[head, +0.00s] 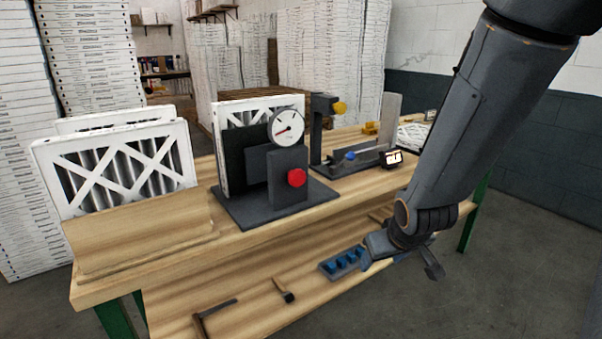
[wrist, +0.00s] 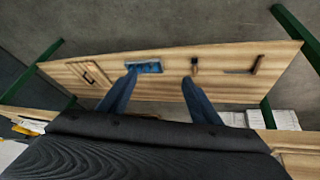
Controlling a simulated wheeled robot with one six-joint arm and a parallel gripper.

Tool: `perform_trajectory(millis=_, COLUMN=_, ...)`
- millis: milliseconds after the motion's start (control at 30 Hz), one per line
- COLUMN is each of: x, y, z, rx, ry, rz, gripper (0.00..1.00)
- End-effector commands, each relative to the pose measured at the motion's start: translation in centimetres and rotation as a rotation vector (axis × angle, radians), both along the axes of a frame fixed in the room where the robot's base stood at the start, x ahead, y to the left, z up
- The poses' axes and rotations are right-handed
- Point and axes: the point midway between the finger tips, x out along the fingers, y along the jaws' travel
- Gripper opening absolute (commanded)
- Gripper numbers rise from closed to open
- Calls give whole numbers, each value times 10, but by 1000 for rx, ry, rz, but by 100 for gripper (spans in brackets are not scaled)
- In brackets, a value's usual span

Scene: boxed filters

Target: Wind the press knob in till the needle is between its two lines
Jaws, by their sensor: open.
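The press (head: 280,206) is a dark block on a flat base on the bench, with a white pleated filter (head: 262,106) standing in it. The red knob (head: 297,177) is on its front face. A round white dial (head: 287,128) tops the block; its red needle points to the lower left, and its two lines are too small to make out. My gripper (head: 402,264) is open and empty, off the bench's front edge, well right of and below the knob. In the wrist view my gripper (wrist: 160,77) has its fingers spread above the lower shelf; the knob is out of that view.
White filters (head: 120,165) stand on the bench's left. The lower shelf (head: 240,285) holds a blue tray (head: 343,263) and tools.

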Motion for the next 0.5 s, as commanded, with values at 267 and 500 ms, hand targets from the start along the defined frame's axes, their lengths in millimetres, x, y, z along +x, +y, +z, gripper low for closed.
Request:
perform_trajectory(millis=267, x=88, y=53, z=32, rx=50, ry=-423, rz=248, gripper=58)
perform_trajectory(millis=500, x=114, y=110, z=77, rx=168, ry=-775, rz=431, gripper=58)
